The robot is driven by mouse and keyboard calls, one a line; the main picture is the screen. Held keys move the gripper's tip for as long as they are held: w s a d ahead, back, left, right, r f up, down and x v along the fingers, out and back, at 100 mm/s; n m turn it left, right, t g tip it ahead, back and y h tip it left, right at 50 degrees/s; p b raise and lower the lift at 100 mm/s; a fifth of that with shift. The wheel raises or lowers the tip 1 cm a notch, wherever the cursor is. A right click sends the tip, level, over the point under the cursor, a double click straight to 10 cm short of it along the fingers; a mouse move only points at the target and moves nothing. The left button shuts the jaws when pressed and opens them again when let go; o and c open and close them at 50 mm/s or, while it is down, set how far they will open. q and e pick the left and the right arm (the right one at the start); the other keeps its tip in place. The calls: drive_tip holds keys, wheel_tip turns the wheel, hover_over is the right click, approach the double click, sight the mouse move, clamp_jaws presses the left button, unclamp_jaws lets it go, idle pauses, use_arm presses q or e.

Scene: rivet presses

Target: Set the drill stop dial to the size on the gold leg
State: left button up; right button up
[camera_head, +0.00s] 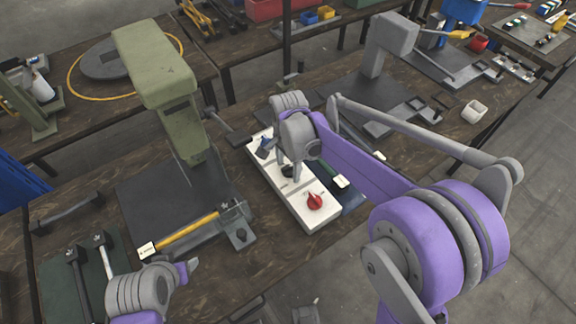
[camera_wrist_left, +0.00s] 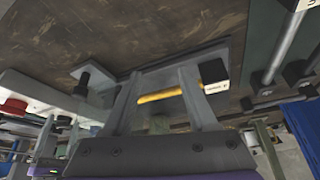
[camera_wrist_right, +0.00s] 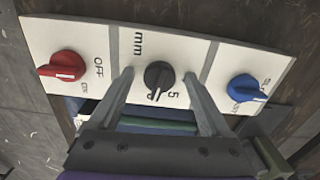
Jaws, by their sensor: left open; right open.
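A white control panel (camera_head: 275,187) lies on the bench with a red knob (camera_wrist_right: 62,66), a black dial (camera_wrist_right: 158,76) and a blue knob (camera_wrist_right: 246,88). The black dial sits between "mm" and "5" markings; its pale pointer aims toward the bottom of the right wrist view, and another mark there is partly hidden. My right gripper (camera_head: 288,166) is open above the panel, its fingers on either side of the black dial. The gold leg (camera_head: 188,232) lies by the green press, with a white tag (camera_wrist_left: 215,88) too small to read. My left gripper (camera_wrist_left: 160,74) is open and empty near it.
The green press (camera_head: 160,80) stands left of the panel. Black-handled tools (camera_head: 88,270) lie on a green mat at the lower left.

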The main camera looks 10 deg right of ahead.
clamp_jaws()
idle(0.4)
drive_tip(key=shift+n, duration=0.3)
use_arm(q)
drive_tip(key=shift+f+b, duration=0.35)
drive_tip(key=shift+f, duration=0.05)
use_arm(e)
drive_tip(key=n, duration=0.4)
use_arm(q)
drive_tip(key=shift+s+f, duration=0.1)
drive_tip(key=shift+f, duration=0.15)
use_arm(e)
drive_tip(key=n, duration=0.5)
drive_tip(key=shift+s+d+n, duration=0.1)
drive_tip(key=shift+d+n, duration=0.05)
drive_tip(key=shift+n, duration=0.25)
use_arm(q)
drive_tip(key=shift+f+b, duration=0.2)
drive_tip(key=shift+b, duration=0.2)
use_arm(e)
drive_tip(key=n, duration=0.4)
drive_tip(key=shift+n, duration=0.3)
use_arm(q)
drive_tip(key=shift+f, duration=0.1)
use_arm(e)
drive_tip(key=n, duration=0.4)
drive_tip(key=shift+d+n, duration=0.15)
drive_tip(key=shift+n, duration=0.25)
